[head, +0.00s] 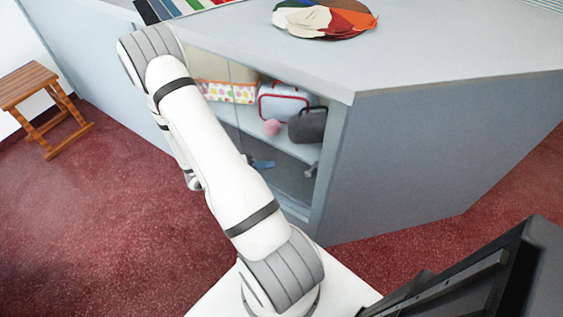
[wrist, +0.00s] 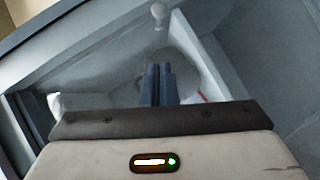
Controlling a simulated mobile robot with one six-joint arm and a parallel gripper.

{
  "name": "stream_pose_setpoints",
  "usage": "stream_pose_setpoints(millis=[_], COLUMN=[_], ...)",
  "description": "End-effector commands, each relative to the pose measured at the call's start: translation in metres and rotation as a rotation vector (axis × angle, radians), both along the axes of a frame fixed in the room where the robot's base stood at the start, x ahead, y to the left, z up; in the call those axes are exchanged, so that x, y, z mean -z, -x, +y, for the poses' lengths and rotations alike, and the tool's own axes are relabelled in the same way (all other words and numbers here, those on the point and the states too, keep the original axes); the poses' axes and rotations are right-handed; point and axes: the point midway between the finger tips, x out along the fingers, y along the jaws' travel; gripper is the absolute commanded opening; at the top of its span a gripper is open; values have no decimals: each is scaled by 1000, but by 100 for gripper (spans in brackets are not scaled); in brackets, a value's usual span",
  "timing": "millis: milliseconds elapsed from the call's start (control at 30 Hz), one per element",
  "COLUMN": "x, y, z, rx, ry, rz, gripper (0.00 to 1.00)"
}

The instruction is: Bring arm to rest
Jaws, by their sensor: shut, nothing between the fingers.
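My gripper (wrist: 158,84) shows in the wrist view. Its two dark fingers are side by side, shut with nothing between them. My white arm (head: 208,140) rises from my base in the head view and bends at an elbow beside the counter's upper edge. The far part of the arm drops behind the nearer link, so my gripper cannot be made out in the head view. Beyond the fingers the wrist view shows pale grey surfaces and a small light knob-like shape (wrist: 158,12); what they belong to is unclear.
The grey counter (head: 430,150) has an open-looking front with a patterned box (head: 230,92), a white-and-red case (head: 282,103) and a dark bag (head: 308,125) inside. A swatch fan (head: 325,18) lies on top. A wooden stool (head: 38,100) stands left. The red floor between is clear.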

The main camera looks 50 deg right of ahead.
Motion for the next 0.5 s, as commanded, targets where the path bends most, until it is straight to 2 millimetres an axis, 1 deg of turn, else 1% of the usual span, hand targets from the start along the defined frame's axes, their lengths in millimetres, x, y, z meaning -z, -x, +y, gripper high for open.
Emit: stream_pose_setpoints(millis=[33,100,200,500], x=[-4,-6,-7,-8], y=[-4,-7,-9,-11], z=[7,13,18,20], rx=[-4,-1,-1,-2], ry=[1,1,0,-2], rz=[-2,-1,0,-6], gripper=[0,0,0,0])
